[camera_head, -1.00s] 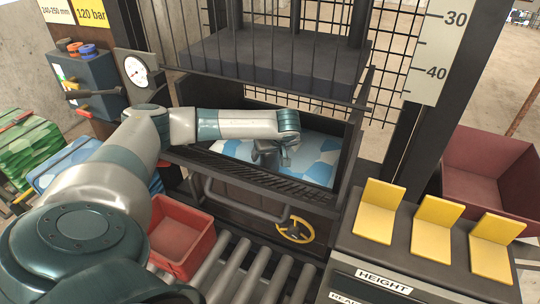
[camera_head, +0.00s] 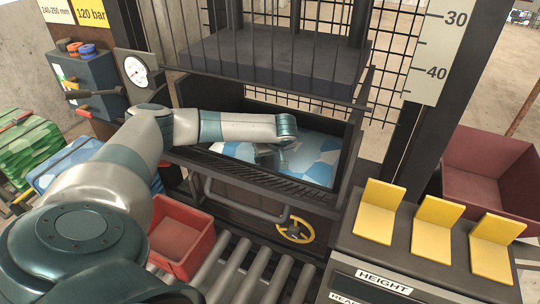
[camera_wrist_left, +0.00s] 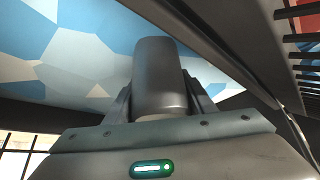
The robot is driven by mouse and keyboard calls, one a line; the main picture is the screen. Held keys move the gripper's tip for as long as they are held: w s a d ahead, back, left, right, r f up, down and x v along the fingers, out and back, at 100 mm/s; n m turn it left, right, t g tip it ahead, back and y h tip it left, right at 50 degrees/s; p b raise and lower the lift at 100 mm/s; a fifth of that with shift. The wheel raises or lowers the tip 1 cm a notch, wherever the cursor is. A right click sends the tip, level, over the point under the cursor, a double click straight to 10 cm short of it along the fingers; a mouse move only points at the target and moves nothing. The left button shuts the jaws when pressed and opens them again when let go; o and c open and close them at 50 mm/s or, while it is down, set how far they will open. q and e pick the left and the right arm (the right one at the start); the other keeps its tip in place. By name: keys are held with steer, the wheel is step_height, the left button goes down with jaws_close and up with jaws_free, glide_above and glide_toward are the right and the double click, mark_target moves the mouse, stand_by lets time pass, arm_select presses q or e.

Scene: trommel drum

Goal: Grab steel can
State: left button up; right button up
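The steel can, a plain grey cylinder (camera_wrist_left: 160,75), fills the middle of the left wrist view. It stands out from between the two fingers of my left gripper (camera_wrist_left: 160,95). A finger lies along each side of the can with no clear gap, so the gripper looks shut on it. In the head view my left gripper (camera_head: 270,156) reaches down into the dark trough, above its blue and white patterned floor. The can cannot be made out clearly there. My right gripper is not in view.
The dark trough (camera_head: 345,150) has raised walls around the gripper, with a black press block (camera_head: 275,65) and bars above. A red bin (camera_head: 182,243) and rollers (camera_head: 250,275) lie in front. Yellow angled plates (camera_head: 378,210) stand at the right.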

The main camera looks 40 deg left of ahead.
arm_select(q)
steer(key=shift+r, duration=0.1)
steer(key=shift+r, duration=0.55)
step_height(320, 180, up, 2)
steer(key=shift+r, duration=0.1)
steer(key=s+a, duration=0.1)
steer(key=a, duration=0.4)
steer(key=s+a, duration=0.2)
steer(key=a, duration=0.4)
steer(key=s+a, duration=0.1)
steer(key=a, duration=0.4)
steer(key=shift+s+a, duration=0.25)
steer(key=shift+s, duration=0.1)
steer(key=shift+s+a, duration=0.1)
steer(key=shift+a, duration=0.4)
steer(key=shift+r, duration=0.1)
